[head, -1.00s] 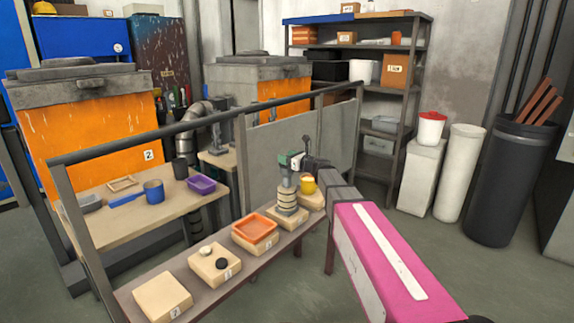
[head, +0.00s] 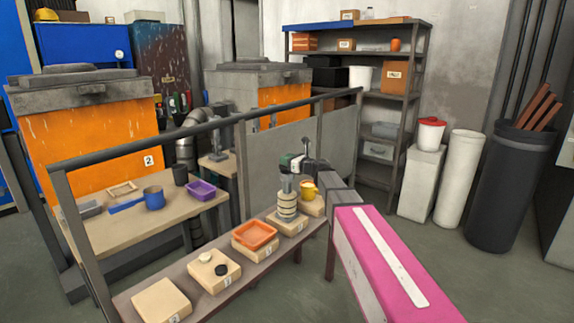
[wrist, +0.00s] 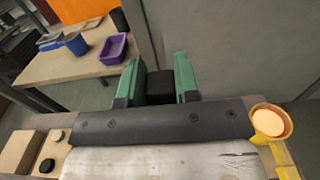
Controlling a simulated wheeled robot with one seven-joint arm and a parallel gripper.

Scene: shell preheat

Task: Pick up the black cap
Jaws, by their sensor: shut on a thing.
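My gripper (wrist: 160,82) has green fingers and is shut on a black, squarish thing (wrist: 160,88) in the wrist view. I cannot tell whether this thing is the cap. In the head view my gripper (head: 293,163) is above a pale stack of rings (head: 287,207) on a wooden block, and what it holds is hard to make out. A small round black cap-like disc (head: 221,270) lies on another block, nearer the front, beside a cream disc (head: 205,257). The black disc also shows in the wrist view (wrist: 46,165), well away from my fingers.
An orange tray (head: 254,235) and a yellow mug (head: 308,190) stand on the same narrow bench. A railing (head: 215,123) runs behind it. Beyond is a table with a blue pan (head: 153,197) and a purple tray (head: 201,190). The front block (head: 160,300) is bare.

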